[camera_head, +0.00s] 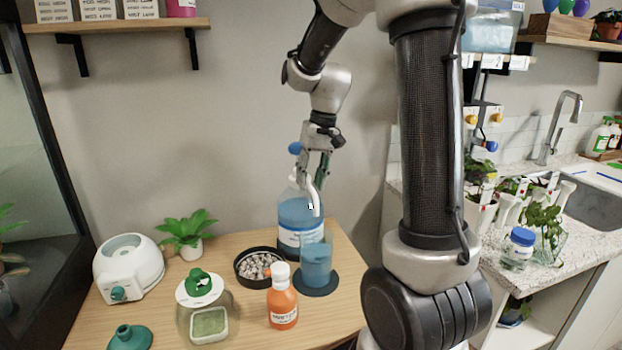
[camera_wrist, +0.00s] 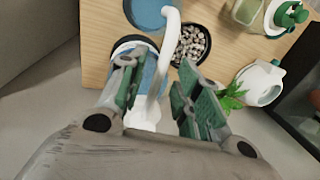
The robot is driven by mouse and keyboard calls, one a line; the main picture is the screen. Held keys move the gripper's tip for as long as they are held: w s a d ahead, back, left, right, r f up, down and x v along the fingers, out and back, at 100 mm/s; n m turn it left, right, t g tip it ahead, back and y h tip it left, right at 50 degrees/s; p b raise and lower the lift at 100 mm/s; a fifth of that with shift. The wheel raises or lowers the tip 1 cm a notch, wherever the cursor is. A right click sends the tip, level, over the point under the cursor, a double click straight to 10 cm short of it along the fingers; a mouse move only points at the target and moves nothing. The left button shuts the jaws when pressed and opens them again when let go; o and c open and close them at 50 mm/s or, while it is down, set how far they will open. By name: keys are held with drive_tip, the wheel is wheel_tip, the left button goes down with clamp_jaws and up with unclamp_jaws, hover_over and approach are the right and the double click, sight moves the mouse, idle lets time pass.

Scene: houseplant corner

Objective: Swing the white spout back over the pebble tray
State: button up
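The white spout (camera_head: 317,197) curves out from the top of a large bottle of blue liquid (camera_head: 297,214). Its tip hangs above a blue-filled cup (camera_head: 316,262) on a dark round mat (camera_head: 318,291). The round black pebble tray (camera_head: 241,275) is left of the cup; it also shows in the wrist view (camera_wrist: 205,56). My gripper (camera_head: 317,165) is over the bottle top. In the wrist view my gripper (camera_wrist: 157,78) is open, with the spout (camera_wrist: 157,70) running between its fingers and gaps visible on both sides. The spout base is partly hidden by the gripper.
An orange bottle (camera_head: 283,300) stands in front of the tray. A jar with a green knob (camera_head: 208,320), a white appliance (camera_head: 128,267), a potted plant (camera_head: 189,235) and a green funnel-like piece (camera_head: 130,337) stand to the left. Bare wood lies between the plant and tray.

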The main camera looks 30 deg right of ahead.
drive_tip(key=shift+f, duration=0.15)
clamp_jaws()
drive_tip(key=shift+a, duration=0.15)
drive_tip(key=w+a+m+t+h, duration=0.1)
drive_tip(key=w+a+m, duration=0.5)
drive_tip(key=m, duration=0.6)
drive_tip(key=shift+a+t+h, duration=0.3)
drive_tip(key=shift+a, duration=0.3)
drive_tip(key=shift+w, duration=0.1)
